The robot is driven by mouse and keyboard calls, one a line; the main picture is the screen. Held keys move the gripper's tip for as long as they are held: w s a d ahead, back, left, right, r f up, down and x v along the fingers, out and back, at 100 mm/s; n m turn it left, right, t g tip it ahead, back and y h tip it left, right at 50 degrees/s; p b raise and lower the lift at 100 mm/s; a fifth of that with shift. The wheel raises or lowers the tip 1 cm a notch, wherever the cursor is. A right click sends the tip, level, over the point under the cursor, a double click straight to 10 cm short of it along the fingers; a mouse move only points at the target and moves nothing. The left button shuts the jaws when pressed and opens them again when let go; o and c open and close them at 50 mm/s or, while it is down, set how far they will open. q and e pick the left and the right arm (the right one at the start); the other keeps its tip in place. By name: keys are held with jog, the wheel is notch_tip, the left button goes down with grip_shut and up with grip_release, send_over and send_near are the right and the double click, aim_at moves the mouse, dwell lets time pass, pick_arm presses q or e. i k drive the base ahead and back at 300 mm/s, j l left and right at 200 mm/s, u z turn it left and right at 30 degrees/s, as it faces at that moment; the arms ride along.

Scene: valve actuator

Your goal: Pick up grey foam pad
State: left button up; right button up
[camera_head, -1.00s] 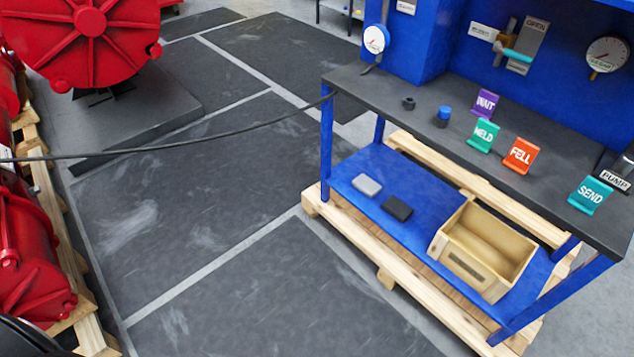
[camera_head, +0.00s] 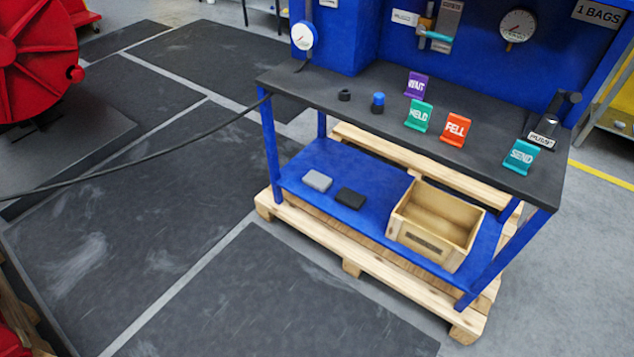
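The grey foam pad (camera_head: 317,181) is a small light grey block. It lies flat on the blue lower shelf (camera_head: 300,157) of the workbench, near the shelf's left front edge. A similar black pad (camera_head: 350,198) lies just to its right, with a small gap between them. Neither of my grippers shows in the head view.
A wooden box (camera_head: 436,222) stands on the shelf's right part. The dark bench top (camera_head: 330,84) hangs over the shelf, with blue legs at its corners. A wooden pallet (camera_head: 350,252) lies beneath. A black cable (camera_head: 140,160) runs left. The floor in front is clear.

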aim_at(316, 180)
jog(key=i+j+u, duration=0.2)
jog(key=i+u, duration=0.65)
jog(key=i, duration=0.15)
jog(key=i+j+u, duration=0.4)
jog(key=i, duration=0.7)
jog(key=i+l+u, duration=0.1)
jog(key=i+u, duration=0.3)
jog(key=i, duration=0.75)
jog(key=i+l+z, duration=0.15)
jog(key=i+z, duration=0.3)
jog(key=i+l+z, duration=0.1)
jog(key=i+z, duration=0.35)
jog(key=i+j+z, duration=0.1)
jog(key=i+z, duration=0.15)
jog(key=z, duration=0.2)
jog(key=i+j+z, duration=0.25)
jog(key=i+z, duration=0.2)
jog(key=k, duration=0.05)
